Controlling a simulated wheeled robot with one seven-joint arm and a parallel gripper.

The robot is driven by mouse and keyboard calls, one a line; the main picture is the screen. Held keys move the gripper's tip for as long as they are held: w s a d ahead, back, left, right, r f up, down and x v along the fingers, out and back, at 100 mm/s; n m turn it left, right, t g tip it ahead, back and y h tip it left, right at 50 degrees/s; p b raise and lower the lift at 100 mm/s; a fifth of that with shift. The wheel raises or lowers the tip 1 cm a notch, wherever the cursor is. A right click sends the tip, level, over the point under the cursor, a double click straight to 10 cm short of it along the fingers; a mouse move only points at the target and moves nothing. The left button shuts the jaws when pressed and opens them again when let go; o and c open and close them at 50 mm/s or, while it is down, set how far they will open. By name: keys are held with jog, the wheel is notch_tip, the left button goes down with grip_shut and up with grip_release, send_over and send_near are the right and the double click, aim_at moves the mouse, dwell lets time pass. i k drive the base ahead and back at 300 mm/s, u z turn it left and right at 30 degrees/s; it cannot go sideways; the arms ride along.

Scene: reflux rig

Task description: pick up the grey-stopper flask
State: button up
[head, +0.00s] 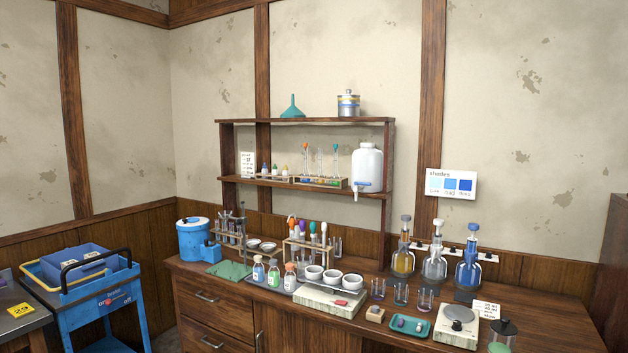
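Three round flasks stand in a row at the back right of the wooden bench in the head view. The left flask (403,261) holds amber liquid and has a grey stopper. The middle flask (434,267) looks clear to grey and has a pale grey or whitish stopper. The right flask (468,271) holds blue liquid and has a blue stopper. My gripper is not in view.
In front of the flasks stand small beakers (400,295), a green tray (410,327), a white hotplate (456,328) and a dark-lidded jar (503,336). White crucibles (332,279) and a tube rack (305,252) stand to the left. A blue cart (90,292) stands at far left.

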aim_at(320, 174)
jog(key=u, duration=0.65)
jog(key=i, duration=0.85)
jog(key=u, duration=0.8)
jog(key=i, duration=1.35)
jog(key=z, duration=0.75)
jog(key=i, duration=0.85)
jog(key=z, duration=1)
